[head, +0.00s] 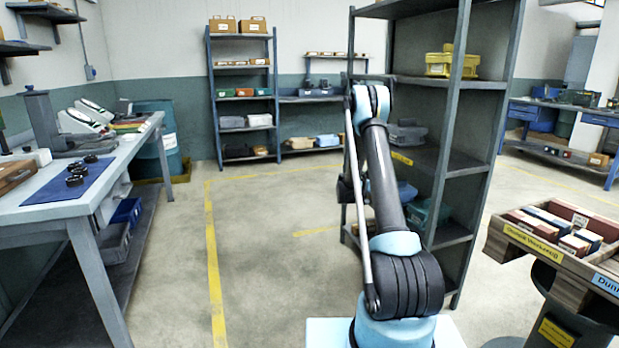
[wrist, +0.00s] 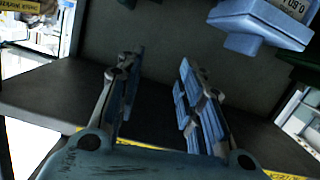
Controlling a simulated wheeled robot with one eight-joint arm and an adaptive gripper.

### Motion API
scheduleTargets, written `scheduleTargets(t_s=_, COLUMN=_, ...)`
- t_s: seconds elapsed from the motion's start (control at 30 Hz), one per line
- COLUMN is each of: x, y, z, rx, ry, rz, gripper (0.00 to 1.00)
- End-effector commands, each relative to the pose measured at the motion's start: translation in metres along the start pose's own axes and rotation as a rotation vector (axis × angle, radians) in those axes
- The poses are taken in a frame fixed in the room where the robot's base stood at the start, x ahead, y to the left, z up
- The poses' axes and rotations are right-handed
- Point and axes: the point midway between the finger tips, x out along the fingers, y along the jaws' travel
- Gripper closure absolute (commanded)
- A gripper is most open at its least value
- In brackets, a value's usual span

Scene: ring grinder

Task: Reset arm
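My gripper (wrist: 158,85) shows in the wrist view with its two blue-padded fingers spread apart and nothing between them. A dark grey shelf board (wrist: 40,95) with a yellow label strip lies behind and below the fingers. In the head view my arm stands upright from the light blue base in front of the tall grey shelf rack (head: 463,130). The gripper itself is mostly hidden behind the arm there.
A workbench (head: 50,210) with a blue mat (head: 70,185) and black rings (head: 75,180) stands at left. A wooden tray (head: 560,265) of boxes stands at right. A blue bin (wrist: 260,22) is near the fingers' upper right. The floor left of my arm is clear.

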Motion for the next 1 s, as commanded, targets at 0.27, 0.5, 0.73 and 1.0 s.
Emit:
scheduleTargets(t_s=0.27, x=-0.024, y=0.041, z=-0.044, rx=-0.100, ry=-0.129, rz=-0.019, gripper=0.65)
scheduleTargets(t_s=0.5, x=-0.049, y=0.082, z=-0.071, rx=-0.186, ry=-0.239, rz=-0.050, gripper=0.65)
scheduleTargets(t_s=0.73, x=-0.075, y=0.126, z=-0.090, rx=-0.267, ry=-0.340, rz=-0.092, gripper=0.65)
scheduleTargets(t_s=1.0, x=-0.111, y=0.181, z=-0.101, rx=-0.361, ry=-0.455, rz=-0.159, gripper=0.65)
